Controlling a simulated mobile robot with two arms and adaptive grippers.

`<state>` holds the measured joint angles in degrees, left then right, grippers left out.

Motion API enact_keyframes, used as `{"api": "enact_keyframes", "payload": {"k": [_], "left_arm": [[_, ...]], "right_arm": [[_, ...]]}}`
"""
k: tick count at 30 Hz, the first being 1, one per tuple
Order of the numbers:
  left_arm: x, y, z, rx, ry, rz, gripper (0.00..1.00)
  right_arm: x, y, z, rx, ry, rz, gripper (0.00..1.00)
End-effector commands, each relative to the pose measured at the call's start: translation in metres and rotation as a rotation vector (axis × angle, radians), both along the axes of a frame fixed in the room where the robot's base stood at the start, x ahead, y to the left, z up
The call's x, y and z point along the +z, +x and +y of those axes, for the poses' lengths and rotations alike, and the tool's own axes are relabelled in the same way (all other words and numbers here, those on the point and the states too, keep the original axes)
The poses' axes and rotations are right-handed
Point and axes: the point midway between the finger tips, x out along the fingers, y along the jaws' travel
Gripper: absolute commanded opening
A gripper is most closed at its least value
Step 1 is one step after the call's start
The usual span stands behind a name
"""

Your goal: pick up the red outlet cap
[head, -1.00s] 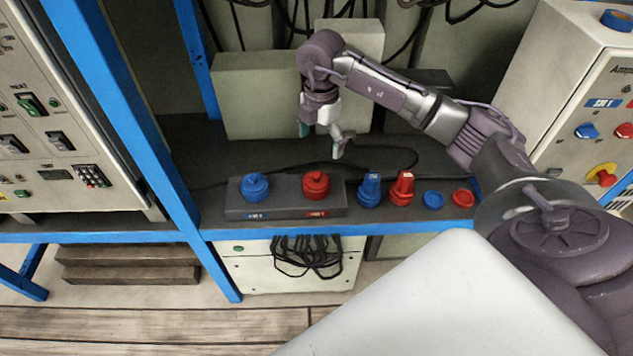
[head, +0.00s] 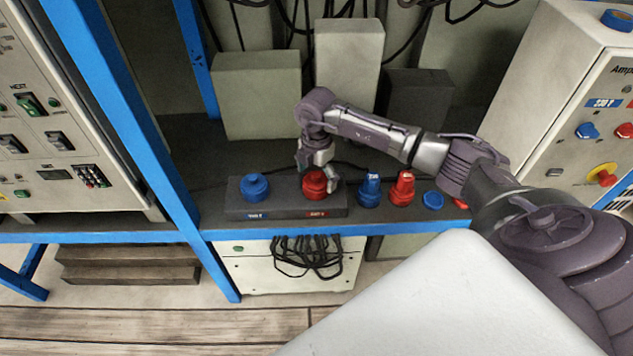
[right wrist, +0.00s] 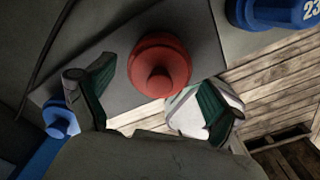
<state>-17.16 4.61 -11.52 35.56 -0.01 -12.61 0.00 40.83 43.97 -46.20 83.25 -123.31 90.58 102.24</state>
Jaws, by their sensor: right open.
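A round red cap (head: 314,186) sits upright on the right half of a low dark grey block (head: 285,211) on the shelf. A matching blue cap (head: 254,187) sits on the block's left half. My right gripper (head: 319,173) is open and empty, pointing down at the red cap and partly covering it. In the right wrist view the red cap (right wrist: 160,66) shows a little beyond the gap between the open fingers of my right gripper (right wrist: 155,100). I cannot tell whether either finger touches it. My left gripper is out of view.
A blue plug (head: 369,191) and a red plug (head: 402,189) stand right of the block. A flat blue disc (head: 432,200) and a partly hidden red disc (head: 461,204) lie farther right. Grey boxes stand behind, and a blue rail (head: 350,228) edges the shelf.

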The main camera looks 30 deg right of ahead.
Motion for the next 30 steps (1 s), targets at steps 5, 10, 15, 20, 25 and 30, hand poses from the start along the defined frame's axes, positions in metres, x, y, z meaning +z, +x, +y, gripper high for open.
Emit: {"api": "enact_keyframes", "payload": {"k": [5,10,15,20,25,30], "left_arm": [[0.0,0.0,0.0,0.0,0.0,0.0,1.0],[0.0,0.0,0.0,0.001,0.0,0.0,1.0],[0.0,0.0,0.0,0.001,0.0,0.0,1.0],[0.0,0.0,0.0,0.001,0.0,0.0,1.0],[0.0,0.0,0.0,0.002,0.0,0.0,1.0],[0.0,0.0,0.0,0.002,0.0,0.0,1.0]], "right_arm": [[0.0,0.0,0.0,0.0,0.0,-0.001,0.84],[0.001,0.0,0.0,0.0,0.0,-0.001,0.56],[0.001,0.0,0.0,0.0,0.0,-0.001,0.38],[0.001,0.0,0.0,0.0,0.0,-0.001,0.38],[0.007,0.001,0.0,0.0,0.0,-0.004,0.38],[0.027,0.001,-0.001,-0.001,-0.001,-0.006,0.38]]}}
